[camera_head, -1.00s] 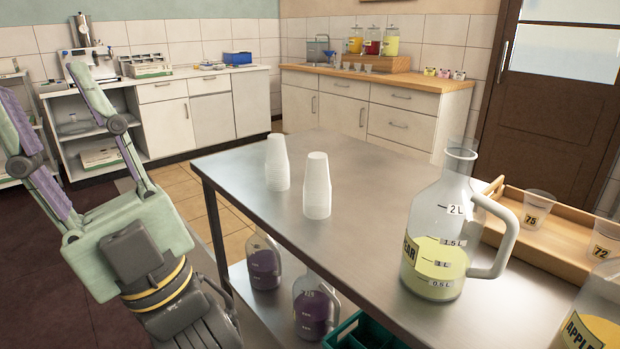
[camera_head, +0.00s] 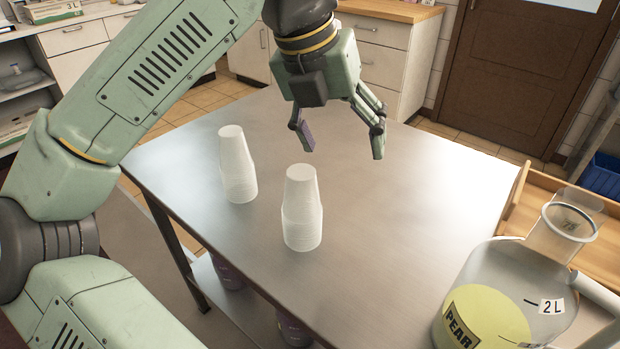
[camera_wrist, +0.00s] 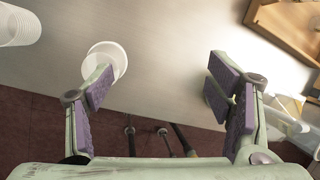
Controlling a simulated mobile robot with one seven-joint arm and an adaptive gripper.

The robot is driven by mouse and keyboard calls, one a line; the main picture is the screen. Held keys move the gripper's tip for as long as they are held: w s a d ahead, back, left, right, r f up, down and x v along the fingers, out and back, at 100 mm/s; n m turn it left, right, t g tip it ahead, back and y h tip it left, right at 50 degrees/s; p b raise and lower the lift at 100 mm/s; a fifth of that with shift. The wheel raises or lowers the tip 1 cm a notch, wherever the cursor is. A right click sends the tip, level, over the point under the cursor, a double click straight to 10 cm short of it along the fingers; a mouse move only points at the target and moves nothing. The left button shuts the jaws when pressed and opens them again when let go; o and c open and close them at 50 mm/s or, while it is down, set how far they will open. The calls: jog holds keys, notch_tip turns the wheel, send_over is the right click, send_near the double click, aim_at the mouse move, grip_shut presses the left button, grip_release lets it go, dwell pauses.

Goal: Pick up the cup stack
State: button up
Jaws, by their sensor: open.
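Two stacks of white cups stand upside down on the steel table (camera_head: 400,215). The left cup stack (camera_head: 238,165) is farther back, and the right cup stack (camera_head: 302,210) is nearer to me. My gripper (camera_head: 340,150) is open and empty above the table, behind and to the right of the right stack, touching neither. In the wrist view one stack (camera_wrist: 105,62) shows partly behind the left finger of my gripper (camera_wrist: 160,90). Another stack (camera_wrist: 18,25) is cut off at the upper left corner.
The table's middle and back right are clear. Purple jugs sit on the lower shelf. Cabinets and a brown door stand behind.

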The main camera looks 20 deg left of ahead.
aim_at(295, 170)
jog(key=a+y, duration=0.1)
jog(key=a, duration=0.1)
jog(key=a+n+g, duration=0.1)
jog(key=a, duration=0.1)
jog(key=a+n+y, duration=0.1)
jog(key=a, duration=0.1)
jog(key=shift+s+f+y, duration=0.25)
jog(key=shift+f+y, duration=0.05)
jog(key=shift+f, duration=0.1)
jog(key=shift+n+g, duration=0.3)
jog(key=f, duration=0.4)
jog(key=shift+a+f+p, duration=0.3)
jog(key=shift+f+p, duration=0.05)
jog(key=shift+p, duration=0.05)
jog(key=shift+w+d+f+p, duration=0.15)
jog(key=shift+f+p, duration=0.15)
jog(key=shift+f, duration=0.7)
jog(key=shift+w+d+f+p, duration=0.1)
jog(key=shift+f+p, duration=0.25)
jog(key=shift+f, duration=0.65)
jog(key=shift+w+d+f+p, duration=0.15)
jog(key=shift+f+p, duration=0.15)
jog(key=shift+f, duration=0.7)
jog(key=shift+c, duration=0.4)
jog(key=c, duration=1.2)
